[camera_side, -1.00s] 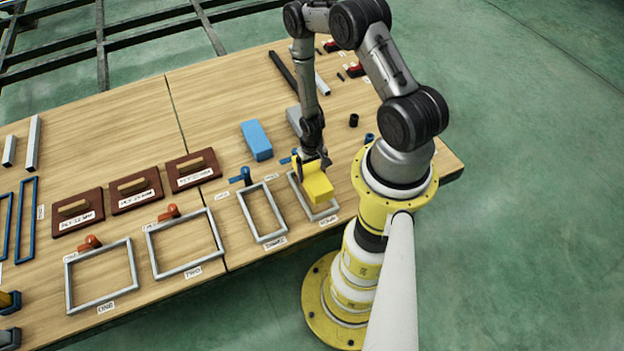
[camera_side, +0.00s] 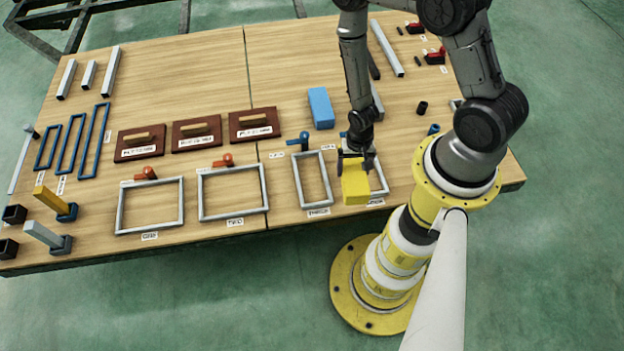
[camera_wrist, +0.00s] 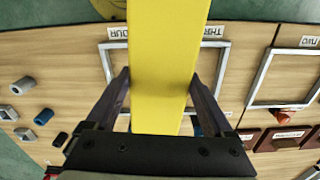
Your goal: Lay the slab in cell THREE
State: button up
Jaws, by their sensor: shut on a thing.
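A yellow slab-like block (camera_side: 355,188) is held in my gripper (camera_side: 357,160), whose fingers are shut on its two sides. It also fills the middle of the wrist view (camera_wrist: 165,60). In the side view it appears in front of the left part of cell FOUR's grey frame (camera_side: 382,178), right of cell THREE. It looks raised, but its height is unclear. Cell THREE (camera_side: 297,180) is a narrow grey frame with its label below, and its inside looks empty. In the wrist view the block covers parts of both frames, with the THREE label (camera_wrist: 213,31) beside it.
Wider empty frames, cell TWO (camera_side: 201,195) and cell ONE (camera_side: 119,210), lie to the left. A blue block (camera_side: 321,107) lies behind cell THREE, with a blue clamp-like piece (camera_side: 301,141) between them. Brown labelled boards (camera_side: 254,132) with handles stand behind cells ONE and TWO.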

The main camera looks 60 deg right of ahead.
jog(key=shift+a+r+n, duration=0.25)
jog(key=shift+a+n, duration=0.25)
jog(key=shift+a, duration=0.6)
jog(key=shift+w+a, duration=0.15)
jog(key=shift+w, duration=0.15)
jog(key=w+f, duration=0.3)
jog(key=w, duration=0.1)
jog(key=w+d+f, duration=0.1)
jog(key=w+f, duration=0.2)
jog(key=w, duration=0.1)
jog(key=w+f, duration=0.3)
jog(key=w, duration=0.2)
jog(key=shift+d+f, duration=0.15)
jog(key=shift+d, duration=0.2)
jog(key=shift+w+f, duration=0.2)
jog(key=shift+f, duration=0.1)
jog(key=shift+w+f, duration=0.1)
jog(key=shift+f, duration=1.45)
jog(key=shift+f, duration=0.1)
jog(key=o, duration=1.2)
jog(key=shift+c, duration=0.2)
